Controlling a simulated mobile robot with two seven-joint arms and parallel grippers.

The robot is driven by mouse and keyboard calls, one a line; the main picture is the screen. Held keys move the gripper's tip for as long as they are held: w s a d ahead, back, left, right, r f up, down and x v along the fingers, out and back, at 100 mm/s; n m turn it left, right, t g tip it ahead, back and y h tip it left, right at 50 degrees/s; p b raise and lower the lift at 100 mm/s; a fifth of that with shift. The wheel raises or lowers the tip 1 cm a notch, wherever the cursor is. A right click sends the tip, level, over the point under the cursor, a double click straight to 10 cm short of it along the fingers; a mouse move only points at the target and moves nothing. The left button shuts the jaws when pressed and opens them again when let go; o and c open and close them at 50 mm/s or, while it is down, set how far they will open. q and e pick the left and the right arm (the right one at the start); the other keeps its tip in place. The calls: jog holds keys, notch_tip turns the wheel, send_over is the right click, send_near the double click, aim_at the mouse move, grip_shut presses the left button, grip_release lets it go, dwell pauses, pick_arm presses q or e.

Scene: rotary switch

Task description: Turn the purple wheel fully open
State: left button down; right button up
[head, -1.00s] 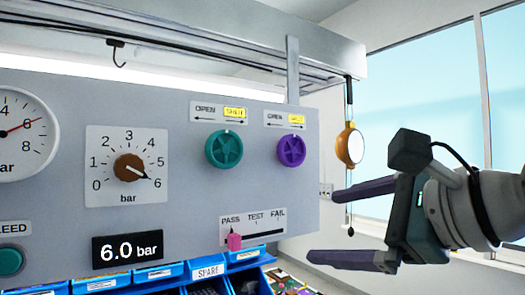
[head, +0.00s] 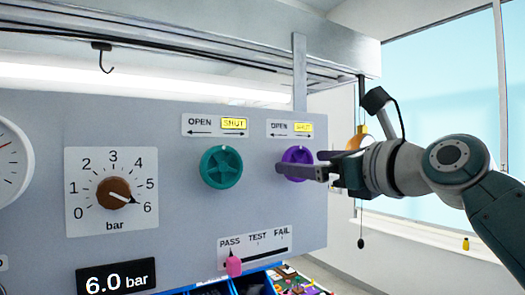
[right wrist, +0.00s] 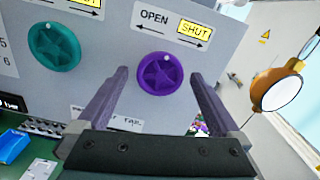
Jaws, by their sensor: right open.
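The purple wheel (head: 297,157) is on the grey panel's right part, partly hidden by my right gripper (head: 300,164) in the head view. In the right wrist view the purple wheel (right wrist: 160,74) shows whole, with a white dot at its upper right, toward SHUT. The label above it (right wrist: 172,27) reads OPEN at left and SHUT, in yellow, at right. My right gripper (right wrist: 157,84) is open and empty, its two fingers to either side of the wheel in that picture. I cannot tell whether they touch it. My left gripper is not in view.
A teal wheel (head: 221,167) sits left of the purple one. A brown knob (head: 114,193) and a pink slider (head: 234,266) are also on the panel (head: 190,230). A round orange hanging lamp-like object (right wrist: 277,91) is close on the right. Blue bins stand below.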

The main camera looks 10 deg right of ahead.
jog(key=shift+w+a, duration=0.2)
jog(key=shift+w, duration=0.35)
jog(key=shift+c, duration=0.4)
jog(key=c, duration=1.2)
jog(key=shift+o, duration=0.2)
